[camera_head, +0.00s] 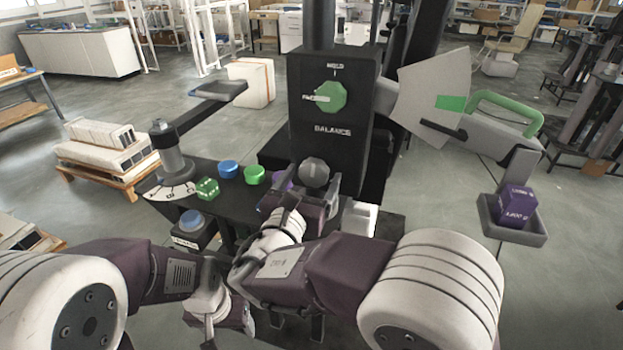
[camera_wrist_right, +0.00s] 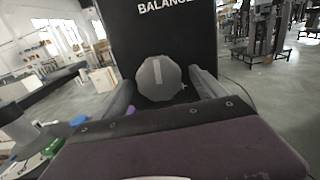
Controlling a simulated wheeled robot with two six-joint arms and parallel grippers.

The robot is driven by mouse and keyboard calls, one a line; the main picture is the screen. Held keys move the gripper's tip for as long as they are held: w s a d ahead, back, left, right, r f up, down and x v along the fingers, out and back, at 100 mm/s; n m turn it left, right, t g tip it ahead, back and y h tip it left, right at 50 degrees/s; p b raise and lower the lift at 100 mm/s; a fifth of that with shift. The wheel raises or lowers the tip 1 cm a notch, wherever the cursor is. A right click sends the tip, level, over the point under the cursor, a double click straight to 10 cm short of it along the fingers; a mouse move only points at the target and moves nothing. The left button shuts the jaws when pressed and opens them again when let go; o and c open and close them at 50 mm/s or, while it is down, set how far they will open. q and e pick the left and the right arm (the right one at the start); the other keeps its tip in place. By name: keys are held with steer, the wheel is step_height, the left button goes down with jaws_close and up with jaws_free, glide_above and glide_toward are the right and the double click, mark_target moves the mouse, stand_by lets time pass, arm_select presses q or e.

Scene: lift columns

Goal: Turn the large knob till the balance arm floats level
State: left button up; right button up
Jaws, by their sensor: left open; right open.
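The large grey knob (camera_head: 314,172) sits on the dark column below the word BALANCE. In the right wrist view the knob (camera_wrist_right: 158,80) shows a pale line pointing nearly straight up. My right gripper (camera_head: 318,186) is open, with a finger on each side of the knob; contact cannot be told. The balance arm (camera_head: 500,118) slopes down to the right, with a green handle and a tray (camera_head: 540,238) holding a purple block (camera_head: 516,206). A dark pointer lies below the green band (camera_head: 451,103) on the pale sector plate. My left gripper (camera_head: 296,322) is low at front, open and partly hidden.
A green dial (camera_head: 331,97) marked HOLD is higher on the column. A dark shelf left of the knob carries blue and green knobs (camera_head: 228,169), a green die (camera_head: 208,188) and a lever (camera_head: 190,115) over a scale. A blue button (camera_head: 192,220) stands in front.

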steer(key=c, duration=1.4)
steer(key=shift+o, duration=0.2)
steer(key=shift+f+m+b, duration=0.25)
steer(key=shift+m+b, duration=0.55)
steer(key=shift+b, duration=0.25)
steer(key=m+b, duration=1.2)
steer(key=b, duration=0.2)
steer(key=shift+w+a, duration=0.1)
steer(key=shift+a, duration=0.05)
steer(key=shift+r+m+b, duration=0.15)
steer(key=shift+m+b, duration=0.8)
steer(key=shift+m, duration=0.1)
steer(key=shift+r+m+b, duration=0.1)
steer(key=shift+m+b, duration=0.85)
steer(key=shift+m, duration=0.1)
steer(key=o, duration=1.4)
steer(key=shift+r, duration=0.1)
steer(key=shift+c, duration=0.2)
